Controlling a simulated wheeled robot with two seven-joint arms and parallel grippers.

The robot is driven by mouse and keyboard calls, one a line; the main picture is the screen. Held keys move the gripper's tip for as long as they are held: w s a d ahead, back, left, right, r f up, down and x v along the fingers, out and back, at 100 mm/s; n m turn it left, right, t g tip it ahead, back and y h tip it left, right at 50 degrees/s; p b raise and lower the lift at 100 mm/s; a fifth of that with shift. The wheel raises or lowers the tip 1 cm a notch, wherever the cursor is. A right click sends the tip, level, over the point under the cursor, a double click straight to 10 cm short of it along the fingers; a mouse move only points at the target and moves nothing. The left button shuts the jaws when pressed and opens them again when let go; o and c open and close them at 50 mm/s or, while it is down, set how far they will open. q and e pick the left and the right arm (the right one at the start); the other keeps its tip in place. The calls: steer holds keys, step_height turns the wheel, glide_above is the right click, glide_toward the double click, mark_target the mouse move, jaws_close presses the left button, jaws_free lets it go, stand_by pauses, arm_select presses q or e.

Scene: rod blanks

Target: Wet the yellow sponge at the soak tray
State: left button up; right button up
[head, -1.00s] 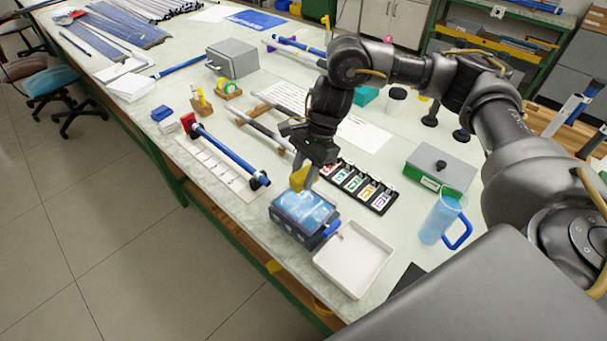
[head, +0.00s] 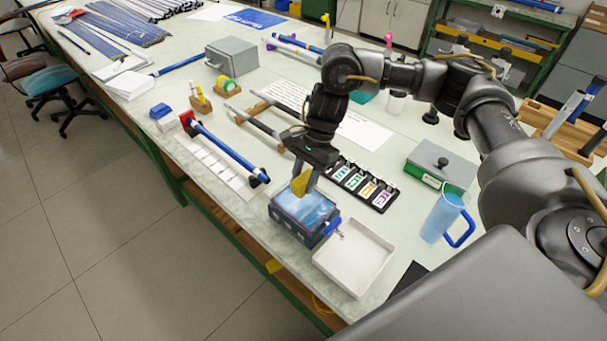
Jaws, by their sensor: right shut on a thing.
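The yellow sponge (head: 302,182) is held in my right gripper (head: 304,184), which points down and is shut on it. The sponge is at the soak tray (head: 291,228), a dark box with blue water inside. It is over the back part of the tray, and its lower end is at or just above the water; I cannot tell if it touches. My left gripper is not in view.
An empty white tray (head: 352,262) stands just right of the soak tray. A black rack of colored labels (head: 362,183) lies behind it. A blue pitcher (head: 441,217) and a green-grey box (head: 440,165) stand to the right. A blue rod (head: 228,150) lies on supports to the left.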

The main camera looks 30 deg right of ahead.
mark_target(300, 182)
step_height(300, 182, down, 2)
steer(key=shift+b, duration=0.3)
step_height(300, 182, down, 4)
steer(key=b, duration=0.3)
steer(key=shift+r, duration=0.2)
steer(key=shift+f+b, duration=1)
steer(key=shift+f, duration=0.05)
steer(key=shift+r, duration=0.1)
steer(key=shift+r+p, duration=1.65)
steer(key=shift+r, duration=1.7)
steer(key=shift+r, duration=0.1)
steer(key=shift+r+p, duration=1.05)
steer(key=shift+r, duration=0.85)
